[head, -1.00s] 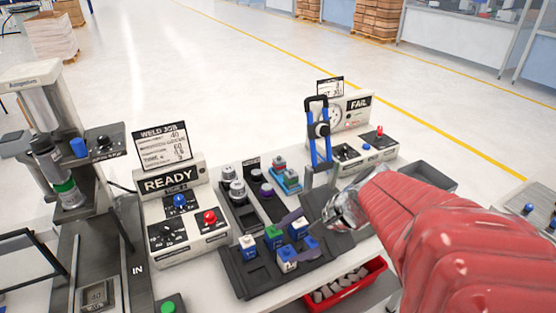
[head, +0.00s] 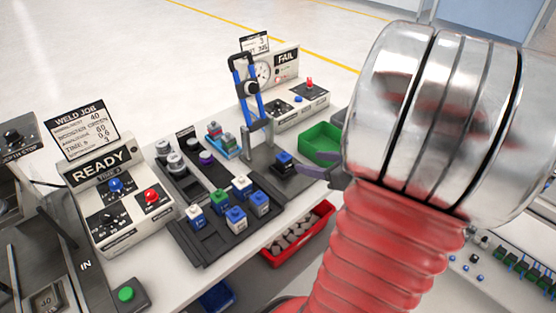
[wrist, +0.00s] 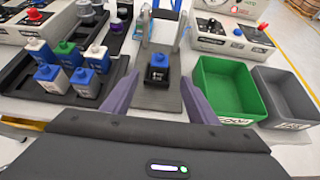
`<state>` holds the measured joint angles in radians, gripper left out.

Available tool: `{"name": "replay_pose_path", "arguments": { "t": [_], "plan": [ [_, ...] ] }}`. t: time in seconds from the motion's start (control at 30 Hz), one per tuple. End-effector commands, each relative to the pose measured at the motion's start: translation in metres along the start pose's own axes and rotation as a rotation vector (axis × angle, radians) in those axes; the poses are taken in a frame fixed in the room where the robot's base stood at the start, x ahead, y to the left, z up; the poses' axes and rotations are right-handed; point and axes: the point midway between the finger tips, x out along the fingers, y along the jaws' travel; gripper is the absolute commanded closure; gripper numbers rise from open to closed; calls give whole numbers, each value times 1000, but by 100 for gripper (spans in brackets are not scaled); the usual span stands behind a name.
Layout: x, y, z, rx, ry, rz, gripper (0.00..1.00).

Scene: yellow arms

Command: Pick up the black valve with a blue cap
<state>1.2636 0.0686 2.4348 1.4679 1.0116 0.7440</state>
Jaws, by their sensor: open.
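The black valve with a blue cap (head: 284,161) stands upright on the dark base plate (head: 262,146) of the press fixture, in front of its blue-handled toggle clamp. The wrist view shows this valve (wrist: 157,70) from the front, near the middle. My gripper (wrist: 158,97) is open, its two purple fingers spread left and right, nearer the camera than the valve, with nothing between the tips. In the head view, my gripper's purple fingers (head: 328,174) show just right of the valve, partly hidden by my arm.
A black tray with several blue-and-white valves (head: 240,189) lies to the left. A green bin (head: 320,142) stands close on the right, with a grey bin (wrist: 282,95) beside it. The clamp (head: 250,90) rises behind the valve. A red bin (head: 297,236) is below the table's front edge.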

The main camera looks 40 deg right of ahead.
Motion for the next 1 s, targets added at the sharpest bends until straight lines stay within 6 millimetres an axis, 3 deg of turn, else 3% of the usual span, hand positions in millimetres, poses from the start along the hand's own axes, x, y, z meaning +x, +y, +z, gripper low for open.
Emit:
{"name": "replay_pose_path", "arguments": {
  "t": [0.37,1.0],
  "plan": [
    [7,1,0,-5,2,4,47],
    [84,2,0,-5,3,5,47]
  ]
}}
